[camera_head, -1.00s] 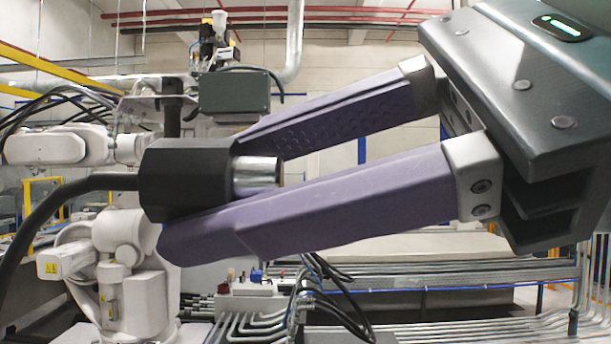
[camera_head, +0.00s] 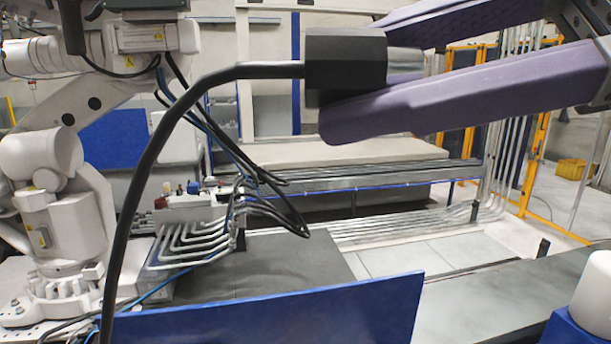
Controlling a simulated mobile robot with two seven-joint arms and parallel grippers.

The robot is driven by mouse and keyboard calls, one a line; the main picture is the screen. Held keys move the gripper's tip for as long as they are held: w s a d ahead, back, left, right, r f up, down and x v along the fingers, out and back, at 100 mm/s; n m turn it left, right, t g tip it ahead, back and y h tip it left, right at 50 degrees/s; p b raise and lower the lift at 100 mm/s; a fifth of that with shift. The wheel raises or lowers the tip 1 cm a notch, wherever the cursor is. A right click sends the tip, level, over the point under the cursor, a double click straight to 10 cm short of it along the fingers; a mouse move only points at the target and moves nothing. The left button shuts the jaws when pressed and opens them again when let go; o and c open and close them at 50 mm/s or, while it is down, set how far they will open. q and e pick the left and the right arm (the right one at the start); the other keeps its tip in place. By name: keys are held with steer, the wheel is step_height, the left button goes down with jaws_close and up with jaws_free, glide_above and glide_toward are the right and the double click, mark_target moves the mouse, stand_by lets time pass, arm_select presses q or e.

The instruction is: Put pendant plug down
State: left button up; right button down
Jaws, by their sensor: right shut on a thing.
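The pendant plug (camera_head: 345,58) is a black block with a metal collar on its right end and a thick black cable leaving its left end. My right gripper (camera_head: 365,75) comes in from the upper right with two long purple fingers. It is shut on the plug and holds it in the air. The lower finger passes under the plug; the upper finger is partly cut off by the top edge. The cable (camera_head: 150,165) curves left and down past the bottom edge. My left gripper is not in view.
A white robot arm (camera_head: 45,160) stands at the left. A block with pipes and cables (camera_head: 200,215) sits behind a dark flat surface (camera_head: 270,262). A blue panel (camera_head: 270,318) crosses the bottom. A white rounded thing (camera_head: 594,290) is at lower right. Yellow fencing (camera_head: 535,150) stands behind.

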steer(key=s+d+f+m+t+h, duration=0.2)
steer(key=d+f, duration=0.4)
steer(key=d, duration=0.8)
steer(key=shift+s+f+m+t, duration=0.2)
steer(key=shift+f+m+t, duration=0.2)
steer(key=shift+m+t, duration=0.55)
steer(key=shift+a, duration=0.1)
